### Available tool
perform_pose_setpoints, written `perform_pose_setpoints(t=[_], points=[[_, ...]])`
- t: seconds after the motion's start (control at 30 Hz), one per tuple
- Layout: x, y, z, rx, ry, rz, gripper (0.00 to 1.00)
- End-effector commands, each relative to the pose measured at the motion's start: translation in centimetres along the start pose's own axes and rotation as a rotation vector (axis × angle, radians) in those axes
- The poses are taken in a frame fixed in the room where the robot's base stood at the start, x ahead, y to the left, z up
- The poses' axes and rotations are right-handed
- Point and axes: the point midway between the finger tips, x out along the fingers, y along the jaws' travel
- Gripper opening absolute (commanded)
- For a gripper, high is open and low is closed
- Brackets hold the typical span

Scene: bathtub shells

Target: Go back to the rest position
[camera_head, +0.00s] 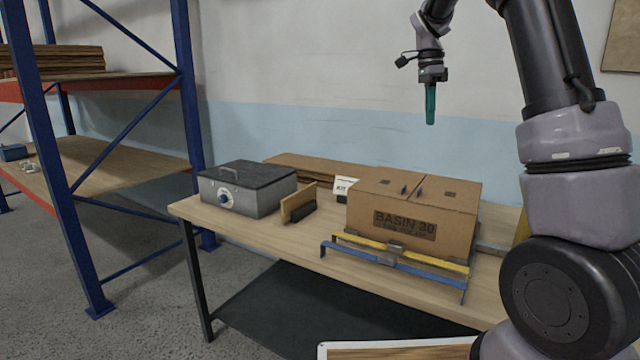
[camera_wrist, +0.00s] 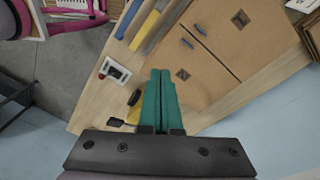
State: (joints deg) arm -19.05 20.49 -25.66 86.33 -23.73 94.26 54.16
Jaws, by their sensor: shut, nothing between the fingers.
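My gripper (camera_head: 430,104) has green fingers that are shut with nothing between them. In the head view it hangs in the air above the table, pointing down, higher than the cardboard box. In the wrist view the shut fingers (camera_wrist: 159,100) show in front of the table and box below. My arm rises at the right of the head view.
A cardboard box (camera_head: 408,222) marked BASIN 30 stands on the wooden table (camera_head: 260,238) behind yellow and blue bars (camera_head: 395,262). A grey metal box (camera_head: 247,192) stands at the table's left. A blue-framed shelf (camera_head: 185,100) is at far left. Air around my gripper looks clear.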

Motion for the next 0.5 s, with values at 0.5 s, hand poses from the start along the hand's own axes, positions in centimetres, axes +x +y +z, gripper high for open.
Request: perform_pose_setpoints(t=[0.5], points=[[-4.8, 18.8, 2.2, -0.705, -0.087, -0.473, 0.00]])
